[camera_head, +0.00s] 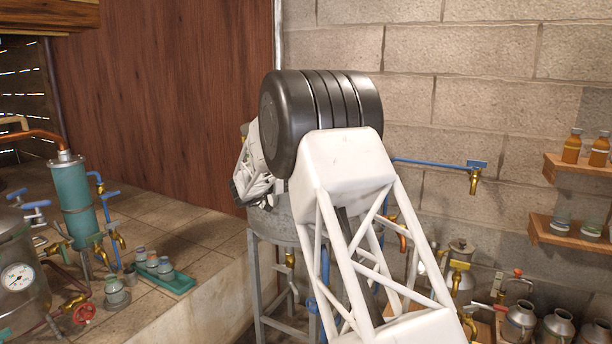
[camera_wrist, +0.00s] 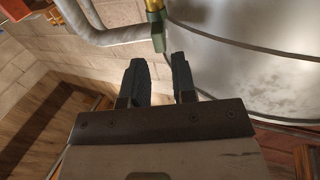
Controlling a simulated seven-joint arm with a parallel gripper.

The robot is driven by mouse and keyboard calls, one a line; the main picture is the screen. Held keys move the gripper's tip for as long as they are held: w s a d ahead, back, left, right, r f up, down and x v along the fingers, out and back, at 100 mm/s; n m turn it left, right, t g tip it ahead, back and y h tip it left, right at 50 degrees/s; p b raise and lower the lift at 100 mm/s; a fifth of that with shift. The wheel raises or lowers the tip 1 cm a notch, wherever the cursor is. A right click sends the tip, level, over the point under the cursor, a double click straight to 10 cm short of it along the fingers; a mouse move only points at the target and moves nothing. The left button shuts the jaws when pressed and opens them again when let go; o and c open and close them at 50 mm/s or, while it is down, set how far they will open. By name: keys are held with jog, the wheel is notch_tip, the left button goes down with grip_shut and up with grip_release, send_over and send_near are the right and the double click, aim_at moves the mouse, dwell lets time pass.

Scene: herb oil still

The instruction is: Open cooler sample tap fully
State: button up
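The teal cylinder (camera_head: 78,205), which looks like the cooler, stands on the tiled ledge at the left. Brass taps with blue handles are around it, one of them a tap (camera_head: 118,240) on its right side. I cannot tell which is the sample tap or how far any is open. My gripper (camera_wrist: 160,75) shows two dark fingers apart with nothing between them. In the head view my arm hides part of the gripper.
A metal tank (camera_head: 279,228) on a grey stand is behind my arm. A green tray (camera_head: 178,286) with jars and a pressure gauge (camera_head: 17,277) are at the left. Shelves (camera_head: 575,168) with bottles hang at the right. Metal cans (camera_head: 520,322) stand lower right.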

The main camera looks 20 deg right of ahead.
jog(key=shift+d, duration=0.15)
jog(key=shift+x, duration=3.75)
grip_shut()
